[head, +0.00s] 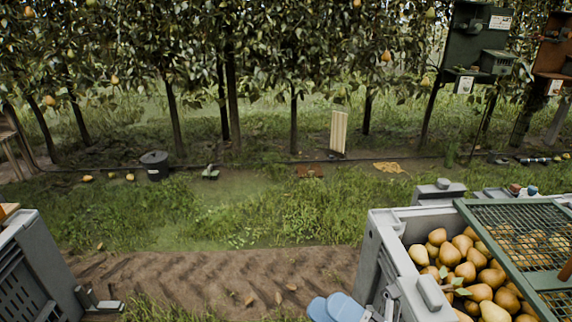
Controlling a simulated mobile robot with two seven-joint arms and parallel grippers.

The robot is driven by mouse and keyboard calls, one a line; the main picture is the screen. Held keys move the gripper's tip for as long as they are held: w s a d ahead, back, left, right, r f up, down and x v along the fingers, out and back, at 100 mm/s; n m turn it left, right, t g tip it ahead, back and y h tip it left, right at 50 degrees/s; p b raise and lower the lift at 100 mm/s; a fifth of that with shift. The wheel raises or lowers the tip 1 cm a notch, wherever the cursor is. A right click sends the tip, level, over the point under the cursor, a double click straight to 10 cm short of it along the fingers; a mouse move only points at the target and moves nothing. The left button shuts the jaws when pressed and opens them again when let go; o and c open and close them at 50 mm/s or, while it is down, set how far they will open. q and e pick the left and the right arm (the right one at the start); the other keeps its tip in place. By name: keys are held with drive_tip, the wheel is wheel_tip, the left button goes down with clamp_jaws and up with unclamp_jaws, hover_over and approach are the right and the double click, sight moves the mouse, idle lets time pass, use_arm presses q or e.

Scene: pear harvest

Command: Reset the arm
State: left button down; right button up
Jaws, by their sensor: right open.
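My right gripper (378,312) shows only in part at the bottom edge of the head view, just left of the grey crate (392,262) on the right. It is open, and I see nothing held in it. Yellow-brown pears (466,262) fill much of that crate. My left gripper is out of view.
A green mesh-topped frame (512,225) lies over the right crate. Another grey crate (45,270) stands at the left edge. Fruit trees, a black bucket (155,165) and a pale board (339,132) stand beyond. Bare soil (215,280) and grass lie between the crates.

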drive_tip(key=s+d+f+m+t+h, duration=0.25)
drive_tip(key=m+h, duration=0.45)
drive_tip(key=m, duration=0.9)
drive_tip(key=s+d+f+m+t+h, duration=0.2)
drive_tip(key=d+f+m+t+h, duration=0.3)
drive_tip(key=m, duration=1)
use_arm(q)
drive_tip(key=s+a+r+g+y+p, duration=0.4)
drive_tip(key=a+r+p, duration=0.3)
drive_tip(key=p, duration=2.8)
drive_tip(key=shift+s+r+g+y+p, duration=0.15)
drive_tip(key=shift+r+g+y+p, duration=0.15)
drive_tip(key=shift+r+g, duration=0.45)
use_arm(e)
drive_tip(key=s+d+r+g+h, duration=0.4)
drive_tip(key=d+r+g+h, duration=0.1)
drive_tip(key=r, duration=0.4)
drive_tip(key=g+h, duration=0.1)
drive_tip(key=g, duration=0.1)
drive_tip(key=shift+d+r+g, duration=0.25)
drive_tip(key=shift+r+g, duration=0.05)
drive_tip(key=shift+g, duration=0.05)
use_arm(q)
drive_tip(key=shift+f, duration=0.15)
